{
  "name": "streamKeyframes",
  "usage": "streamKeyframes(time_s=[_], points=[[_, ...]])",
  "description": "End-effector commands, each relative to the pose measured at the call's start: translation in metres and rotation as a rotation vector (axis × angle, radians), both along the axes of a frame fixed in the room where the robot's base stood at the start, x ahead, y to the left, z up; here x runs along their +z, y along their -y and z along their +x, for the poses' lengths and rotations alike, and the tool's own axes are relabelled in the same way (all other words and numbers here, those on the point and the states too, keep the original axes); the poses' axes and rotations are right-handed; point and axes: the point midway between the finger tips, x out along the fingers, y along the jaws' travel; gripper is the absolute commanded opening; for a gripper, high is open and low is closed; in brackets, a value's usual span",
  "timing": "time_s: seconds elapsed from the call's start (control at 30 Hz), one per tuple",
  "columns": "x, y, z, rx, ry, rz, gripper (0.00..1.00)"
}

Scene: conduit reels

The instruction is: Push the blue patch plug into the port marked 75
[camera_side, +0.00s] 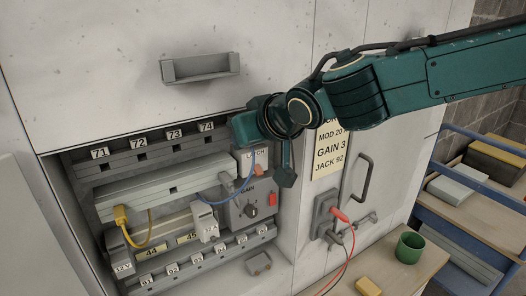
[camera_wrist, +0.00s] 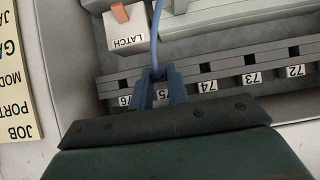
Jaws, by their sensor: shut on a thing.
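My gripper (camera_wrist: 161,92) is at the upper row of ports in the wrist view, which shows that row upside down. Its two blue-grey fingers are shut on the blue patch plug (camera_wrist: 158,76), of which only a little shows between them. A blue cable (camera_wrist: 157,38) runs from the plug; it also hangs below my gripper (camera_side: 242,132) in the side view. The fingers stand between the labels 76 (camera_wrist: 124,101) and 74 (camera_wrist: 208,86), over the place of port 75. That port and most of its label are hidden, so I cannot tell how deep the plug sits.
A latch block (camera_side: 250,158) with an orange lever and a gain knob panel (camera_side: 250,207) sit just below my gripper. A yellow plug (camera_side: 121,216) with its cable is at the left. A job card (camera_side: 329,150) hangs at the right. A green mug (camera_side: 409,247) stands on the bench.

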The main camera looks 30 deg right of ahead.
Motion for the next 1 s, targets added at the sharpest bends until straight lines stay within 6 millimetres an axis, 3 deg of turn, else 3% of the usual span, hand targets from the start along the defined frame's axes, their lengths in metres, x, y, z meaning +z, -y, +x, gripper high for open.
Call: streamKeyframes(time_s=[0.33, 0.37, 0.5, 1.0], points=[[0.0002, 0.0002, 0.0021, 0.0, 0.001, 0.0, 0.0], [0.0002, 0.0002, 0.0021, 0.0, 0.001, 0.0, 0.18], [0.0001, 0.0003, 0.002, -0.001, 0.001, -0.001, 0.42], [0.0051, 0.0, -0.0048, 0.0, 0.001, 0.0, 0.42]])
